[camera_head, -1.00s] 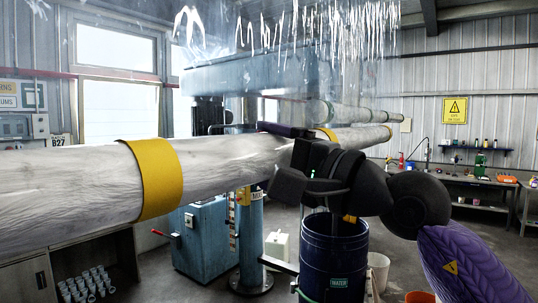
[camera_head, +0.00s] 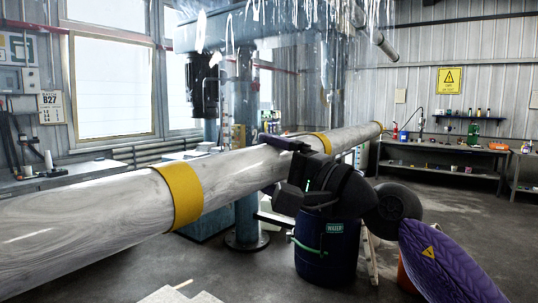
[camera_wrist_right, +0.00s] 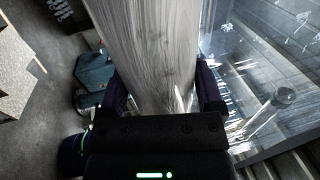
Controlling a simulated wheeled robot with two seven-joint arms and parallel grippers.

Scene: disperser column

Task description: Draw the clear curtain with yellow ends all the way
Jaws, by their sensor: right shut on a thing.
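A long, thick, pale grey-white bar (camera_head: 90,218) with yellow bands (camera_head: 180,195) runs from the lower left to the right back in the head view. My right gripper (camera_head: 281,165) is shut around it between two yellow bands. In the wrist view the bar (camera_wrist_right: 150,45) passes between the two fingers of the right gripper (camera_wrist_right: 160,92). Clear, streaky curtain sheeting (camera_head: 300,28) shows at the top of the head view; clear sheeting also seems to show right of the bar in the wrist view. How it joins the bar cannot be told. My left gripper is not in view.
A blue drum marked WATER (camera_head: 326,256) stands below my right gripper. A blue column (camera_head: 246,185) stands behind the bar. A workbench (camera_head: 440,165) lines the right back wall. The grey floor at front centre (camera_head: 245,280) is largely clear.

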